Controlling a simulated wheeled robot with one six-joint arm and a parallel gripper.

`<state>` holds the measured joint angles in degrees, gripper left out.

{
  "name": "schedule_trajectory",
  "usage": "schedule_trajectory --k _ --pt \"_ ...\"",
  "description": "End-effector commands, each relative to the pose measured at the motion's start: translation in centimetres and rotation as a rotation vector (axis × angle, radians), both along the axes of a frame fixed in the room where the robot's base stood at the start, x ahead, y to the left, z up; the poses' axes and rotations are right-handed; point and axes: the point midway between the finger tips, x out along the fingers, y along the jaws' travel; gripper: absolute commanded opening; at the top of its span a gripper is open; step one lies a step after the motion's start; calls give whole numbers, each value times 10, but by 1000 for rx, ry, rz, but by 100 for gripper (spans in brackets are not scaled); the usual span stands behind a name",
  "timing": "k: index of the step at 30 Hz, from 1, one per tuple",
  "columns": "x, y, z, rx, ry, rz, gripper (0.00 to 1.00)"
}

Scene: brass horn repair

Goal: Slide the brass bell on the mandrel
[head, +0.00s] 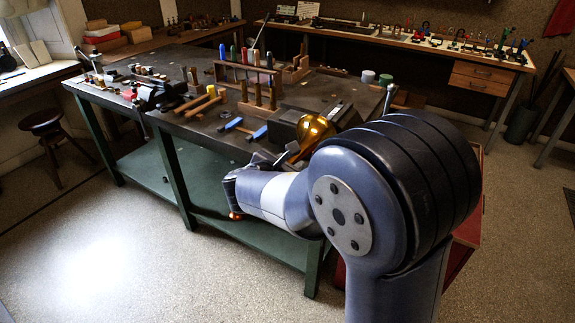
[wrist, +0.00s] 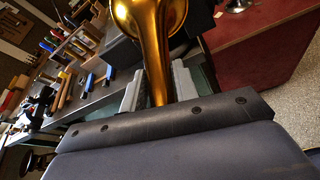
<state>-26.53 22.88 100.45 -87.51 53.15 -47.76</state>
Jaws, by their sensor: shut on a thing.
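The brass bell (head: 316,130) is a shiny gold flared horn at the front right corner of the bench. In the wrist view, its narrow stem (wrist: 157,72) runs between the two grey fingers of my gripper (wrist: 157,85), and its wide end points away from me. My gripper (head: 281,158) is shut on the stem and holds the bell beside a dark block (head: 290,122). I cannot clearly make out the mandrel; the bell, the block or my arm may hide it. I cannot tell whether the bell touches anything besides my fingers.
The dark-topped workbench (head: 190,128) carries a tool rack (head: 250,72), hammers and blue-handled tools (head: 231,124). A red cabinet (head: 464,240) stands at the right, partly behind my arm. A stool (head: 44,122) is at far left. The floor in front is clear.

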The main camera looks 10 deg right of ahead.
Motion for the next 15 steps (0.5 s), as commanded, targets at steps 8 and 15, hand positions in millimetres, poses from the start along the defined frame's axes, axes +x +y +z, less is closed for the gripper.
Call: schedule_trajectory --k 8,15 --pt "9 -7 1 0 -2 0 0" --pt "17 -13 1 -1 -2 -1 0"
